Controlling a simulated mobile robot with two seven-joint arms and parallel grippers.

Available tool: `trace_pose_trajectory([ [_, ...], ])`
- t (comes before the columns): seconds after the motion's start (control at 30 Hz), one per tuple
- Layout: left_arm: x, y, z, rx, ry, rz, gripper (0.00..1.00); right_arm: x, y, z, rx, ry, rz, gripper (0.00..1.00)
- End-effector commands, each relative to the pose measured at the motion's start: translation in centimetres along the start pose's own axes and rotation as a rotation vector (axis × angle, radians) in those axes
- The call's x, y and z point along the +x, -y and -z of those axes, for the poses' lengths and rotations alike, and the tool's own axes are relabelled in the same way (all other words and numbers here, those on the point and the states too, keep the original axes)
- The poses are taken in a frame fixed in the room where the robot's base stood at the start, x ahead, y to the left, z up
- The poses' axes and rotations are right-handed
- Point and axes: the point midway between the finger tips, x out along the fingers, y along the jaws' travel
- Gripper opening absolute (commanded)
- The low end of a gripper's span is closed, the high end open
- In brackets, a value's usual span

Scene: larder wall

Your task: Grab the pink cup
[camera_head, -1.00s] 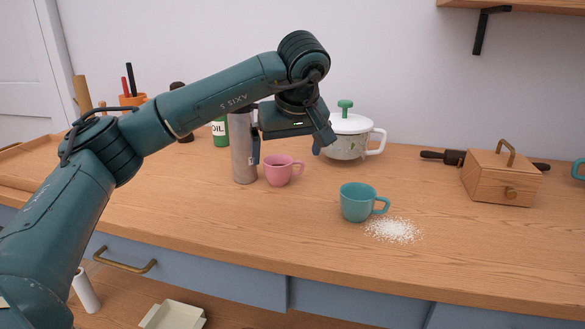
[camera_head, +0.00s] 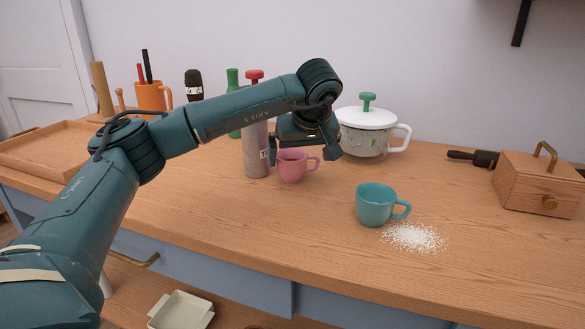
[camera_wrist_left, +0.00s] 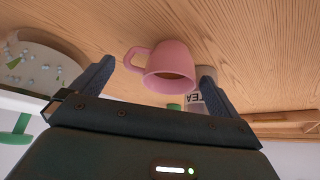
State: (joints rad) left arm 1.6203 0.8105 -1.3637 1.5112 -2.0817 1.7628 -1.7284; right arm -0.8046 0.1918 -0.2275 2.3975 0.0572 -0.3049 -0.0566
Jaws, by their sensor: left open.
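The pink cup (camera_head: 291,167) stands upright on the wooden counter, its handle to the right in the head view. My left gripper (camera_head: 303,153) is open just above it, one finger near each side, and its palm reaches down close to the cup's rim. In the left wrist view the pink cup (camera_wrist_left: 172,64) shows upside down, between and beyond the spread fingertips of the left gripper (camera_wrist_left: 155,78). The fingers do not visibly press on it. My right gripper is not in view.
A grey cylinder (camera_head: 256,155) with a red top stands close to the cup's left. A white lidded pot (camera_head: 362,140) is behind right. A teal cup (camera_head: 375,205) and white grains (camera_head: 413,238) are in front right. A wooden box (camera_head: 535,187) stands farther right.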

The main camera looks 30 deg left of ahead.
Motion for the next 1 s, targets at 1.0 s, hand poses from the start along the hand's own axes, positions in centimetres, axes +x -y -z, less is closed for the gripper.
trace_pose_trajectory([
  [1.0, 4.1, 0.3, -0.1, -0.001, 0.0, 0.0, 0.62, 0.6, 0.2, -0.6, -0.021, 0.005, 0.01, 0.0],
])
